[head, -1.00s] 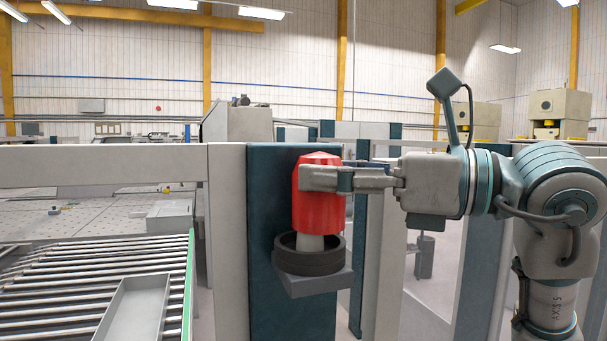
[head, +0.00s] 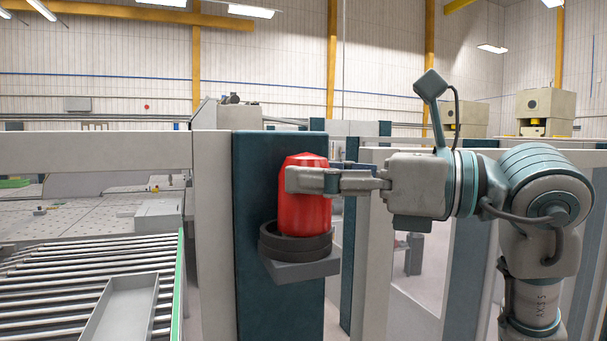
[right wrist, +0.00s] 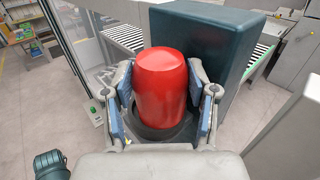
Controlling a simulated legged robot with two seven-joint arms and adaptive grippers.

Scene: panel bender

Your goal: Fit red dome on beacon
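The red dome (head: 303,208) is upright over the beacon base (head: 296,246), a dark ring on a grey bracket fixed to a dark teal post. Its lower edge meets or sits just inside the ring; I cannot tell whether it is fully seated. The light stem inside is hidden by the dome. My right gripper (head: 308,181) is shut around the dome's upper part from the right. In the right wrist view the dome (right wrist: 166,88) stands between the gripper's fingers (right wrist: 166,100), with the dark ring (right wrist: 160,132) around its bottom. My left gripper is not in view.
The teal post (head: 250,190) stands directly behind the beacon. A roller conveyor (head: 50,280) with a grey tray (head: 120,310) lies at the lower left. A pale rail (head: 90,150) runs left of the post, and pale and teal fence posts stand to the right.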

